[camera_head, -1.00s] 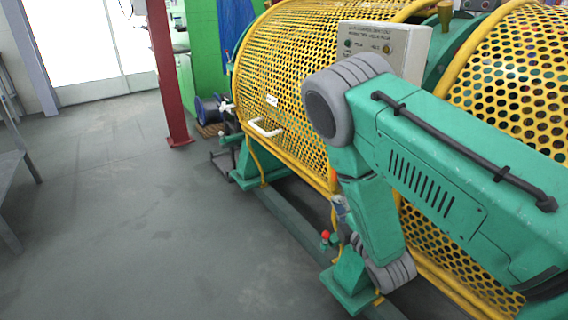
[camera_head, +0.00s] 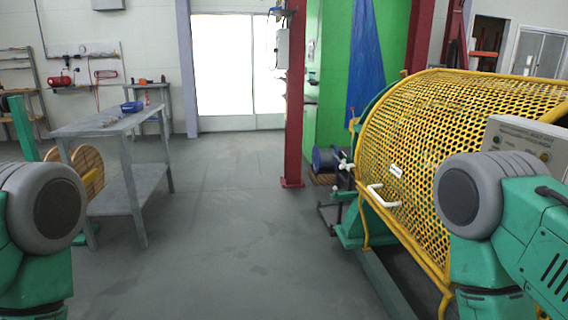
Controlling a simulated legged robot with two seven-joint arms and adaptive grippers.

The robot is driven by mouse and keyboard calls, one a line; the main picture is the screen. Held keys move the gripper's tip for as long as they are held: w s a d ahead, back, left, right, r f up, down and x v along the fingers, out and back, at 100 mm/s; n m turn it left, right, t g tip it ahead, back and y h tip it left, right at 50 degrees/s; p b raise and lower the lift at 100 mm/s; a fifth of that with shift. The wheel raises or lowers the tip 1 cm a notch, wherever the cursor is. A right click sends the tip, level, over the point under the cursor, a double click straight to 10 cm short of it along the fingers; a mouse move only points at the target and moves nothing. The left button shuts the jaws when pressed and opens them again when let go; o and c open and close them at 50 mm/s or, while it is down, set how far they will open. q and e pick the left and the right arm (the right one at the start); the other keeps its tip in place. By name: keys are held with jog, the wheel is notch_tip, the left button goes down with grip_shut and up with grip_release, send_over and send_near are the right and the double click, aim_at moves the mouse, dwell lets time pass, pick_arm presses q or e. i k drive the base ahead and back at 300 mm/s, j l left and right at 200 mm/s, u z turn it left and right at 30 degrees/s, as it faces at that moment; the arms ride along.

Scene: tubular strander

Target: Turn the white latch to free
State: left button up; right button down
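A small white latch-like part (camera_head: 345,164) shows at the left end of the yellow mesh guard (camera_head: 425,140), right of centre in the head view. It is too small to tell which way it is turned. A white U-shaped handle (camera_head: 381,196) sits lower on the guard's front. My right arm comes in at the lower right and covers part of the guard. My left arm shows at the lower left edge. Both grippers are out of the picture, and neither arm visibly touches the latch or the handle.
A red post (camera_head: 294,110) stands left of the guard, with a blue spool (camera_head: 325,159) on the floor behind. A grey table (camera_head: 110,124) stands at the left. A control box (camera_head: 522,143) is at the right. The floor between table and guard is clear.

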aim_at(342, 166)
jog(key=i+l, duration=0.1)
jog(key=i, duration=1.1)
jog(key=i+z, duration=0.15)
jog(key=i, duration=0.4)
jog(key=i+j+z, duration=0.1)
jog(key=i, duration=0.5)
jog(key=i+j+z, duration=0.15)
jog(key=i, duration=0.4)
jog(key=z, duration=1.2)
jog(key=i+j, duration=0.05)
jog(key=j, duration=0.05)
